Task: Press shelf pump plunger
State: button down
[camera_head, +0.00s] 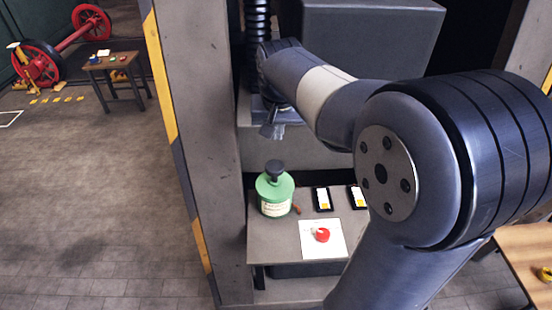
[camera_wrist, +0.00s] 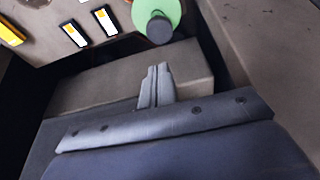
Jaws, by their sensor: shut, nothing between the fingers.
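The shelf pump is a green bottle (camera_head: 274,193) with a cream label, standing upright at the left of a small grey shelf. Its black plunger (camera_head: 274,168) sticks up from the top. In the wrist view the green bottle (camera_wrist: 168,12) is at the top edge, with the black plunger (camera_wrist: 159,30) facing the camera. My gripper (camera_head: 271,131) is shut and empty, above the plunger in the head view and apart from it. In the wrist view my gripper (camera_wrist: 157,70) has its fingers together, just below the plunger in the picture.
On the shelf (camera_head: 259,244) lie a white card (camera_head: 310,246) with a red round item (camera_head: 322,235) and two black-and-white items (camera_head: 322,198). A grey post (camera_head: 195,130) stands to the left. A large grey block (camera_head: 370,40) is behind my arm. Open floor lies far left.

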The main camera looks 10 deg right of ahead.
jog(key=p, duration=0.2)
send_near(276, 170)
jog(key=w+f, duration=0.2)
jog(key=f, duration=0.1)
jog(key=w+f, duration=0.1)
jog(key=f, duration=0.1)
jog(key=shift+w+d, duration=0.15)
jog(key=shift+d, duration=0.2)
jog(key=shift+f, duration=0.6)
jog(key=shift+f, duration=0.1)
notch_tip(276, 170, down, 4)
jog(key=b, duration=0.3)
jog(key=shift+b, duration=0.3)
jog(key=shift+r, duration=0.25)
notch_tip(276, 170, up, 5)
jog(key=p, duration=0.3)
jog(key=shift+p, duration=0.35)
jog(key=b+v, duration=0.2)
jog(key=v, duration=0.7)
jog(key=shift+r, duration=0.2)
